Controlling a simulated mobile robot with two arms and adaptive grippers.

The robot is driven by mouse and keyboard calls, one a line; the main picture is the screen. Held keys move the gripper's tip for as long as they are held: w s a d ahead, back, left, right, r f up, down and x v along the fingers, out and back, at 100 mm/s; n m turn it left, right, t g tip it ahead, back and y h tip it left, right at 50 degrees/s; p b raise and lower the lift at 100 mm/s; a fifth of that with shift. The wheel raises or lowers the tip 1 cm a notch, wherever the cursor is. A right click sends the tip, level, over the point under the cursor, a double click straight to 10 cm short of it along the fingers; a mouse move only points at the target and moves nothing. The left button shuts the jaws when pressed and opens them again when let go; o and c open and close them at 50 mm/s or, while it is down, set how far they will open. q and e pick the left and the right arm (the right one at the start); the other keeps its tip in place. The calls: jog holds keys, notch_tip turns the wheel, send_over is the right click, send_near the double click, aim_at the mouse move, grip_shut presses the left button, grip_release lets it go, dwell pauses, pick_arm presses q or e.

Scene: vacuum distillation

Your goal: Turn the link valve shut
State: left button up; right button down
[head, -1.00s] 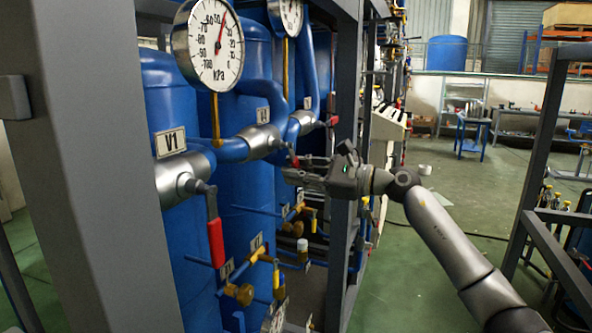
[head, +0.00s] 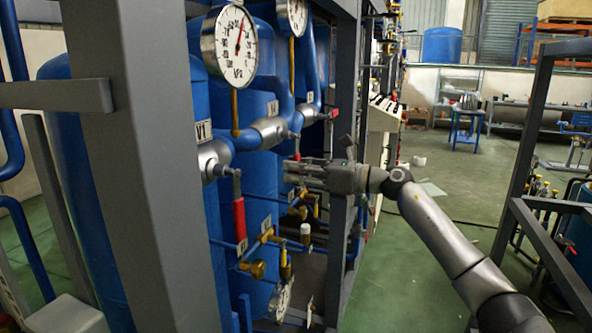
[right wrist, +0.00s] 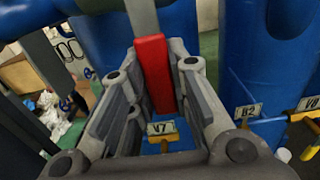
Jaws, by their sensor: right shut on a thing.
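The link valve appears to be the silver-bodied valve (head: 270,132) on the blue pipe behind V1, though I cannot read a link label on it. Its red handle (right wrist: 155,72) hangs down on a grey lever in the right wrist view. In the head view only a bit of the red handle (head: 297,157) shows above my fingers. My right gripper (head: 290,170) reaches in from the right and is shut on this handle, with a finger on each side (right wrist: 152,90). The fingers hide most of the handle in the head view. My left gripper is out of view.
V1's red handle (head: 239,220) hangs down nearer to me. A pressure gauge (head: 229,45) stands above the pipe. Grey frame posts (head: 125,180) stand at the left, and another upright is close by my right gripper.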

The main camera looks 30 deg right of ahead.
jog(key=shift+a, duration=0.1)
jog(key=c, duration=1.3)
grip_release()
jog(key=shift+v, duration=6.1)
